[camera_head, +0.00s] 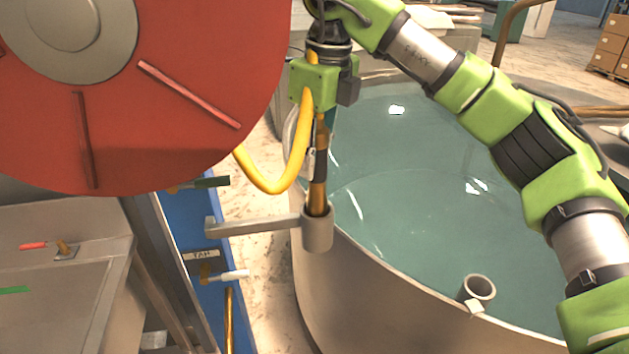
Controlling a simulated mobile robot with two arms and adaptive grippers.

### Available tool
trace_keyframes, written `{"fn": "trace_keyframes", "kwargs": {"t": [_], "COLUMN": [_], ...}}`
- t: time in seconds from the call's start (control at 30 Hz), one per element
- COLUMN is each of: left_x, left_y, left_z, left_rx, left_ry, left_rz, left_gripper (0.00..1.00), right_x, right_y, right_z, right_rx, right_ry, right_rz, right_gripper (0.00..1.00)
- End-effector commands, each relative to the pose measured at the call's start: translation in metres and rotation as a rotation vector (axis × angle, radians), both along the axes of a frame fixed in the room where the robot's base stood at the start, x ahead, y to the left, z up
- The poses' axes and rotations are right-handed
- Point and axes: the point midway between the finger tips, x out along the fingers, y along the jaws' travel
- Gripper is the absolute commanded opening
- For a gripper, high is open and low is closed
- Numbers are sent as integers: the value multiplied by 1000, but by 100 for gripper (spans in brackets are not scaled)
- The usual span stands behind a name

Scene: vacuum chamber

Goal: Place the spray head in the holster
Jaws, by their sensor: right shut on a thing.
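The spray head (318,190) is a brass-coloured rod with a dark band, hanging nearly upright below my right gripper (320,122). That gripper is shut on its upper part; the fingers are partly hidden by the green housing and the hose. A grey cylindrical holster (317,234) sits at the end of a flat grey arm, directly under the spray head. The lower end of the spray head meets the holster's open top and appears to be inside its mouth; how deep it sits is hidden. My left gripper is not in view.
A yellow hose (270,187) loops from the big red reel (150,130) to the spray head. A large metal tank (400,312) of greenish liquid stands right of the holster, with a small cup (479,287) at its rim. Valve handles (236,275) line the blue panel.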

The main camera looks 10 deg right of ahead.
Motion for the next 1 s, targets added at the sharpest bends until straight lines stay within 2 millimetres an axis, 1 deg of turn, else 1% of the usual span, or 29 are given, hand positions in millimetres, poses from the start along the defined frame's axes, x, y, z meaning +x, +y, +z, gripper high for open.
{"fn": "trace_keyframes", "kwargs": {"t": [0.03,0.23,0.4,0.47,0.83,0.87,0.9,1.0], "left_x": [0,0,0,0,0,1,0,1], "left_y": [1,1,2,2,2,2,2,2], "left_z": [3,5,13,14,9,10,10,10], "left_rx": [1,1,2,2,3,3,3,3], "left_ry": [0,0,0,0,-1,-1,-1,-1], "left_rz": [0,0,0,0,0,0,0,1], "left_gripper": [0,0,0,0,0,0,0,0], "right_x": [0,0,0,0,0,0,0,0], "right_y": [0,0,0,0,0,0,0,0], "right_z": [-4,-17,-42,-49,-56,-56,-55,-55], "right_rx": [1,1,0,0,1,1,1,0], "right_ry": [-1,-1,1,1,-1,-1,-1,0], "right_rz": [0,-1,0,0,0,0,0,0], "right_gripper": [0,0,0,0,0,28,39,40]}}
